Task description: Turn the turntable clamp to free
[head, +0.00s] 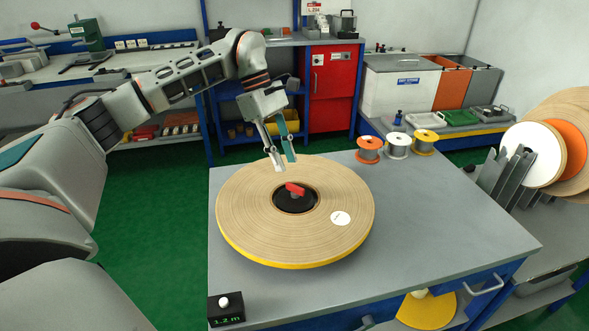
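The turntable carries a large flat roll of tan tape (240,220) with a yellow lower edge, lying on the grey table. The red clamp handle (296,188) sits on the black hub (289,203) at the roll's centre. My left gripper (284,164) is above the far part of the roll, just behind the clamp and apart from it. Its two fingers point down with a small gap between them and nothing held. My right gripper is not in the head view.
Three wire spools, orange (369,150), white (397,146) and yellow (424,143), stand at the table's back edge. A black display box (226,310) sits at the front left corner. The table's right side is clear. Rolls in a rack (534,153) stand further right.

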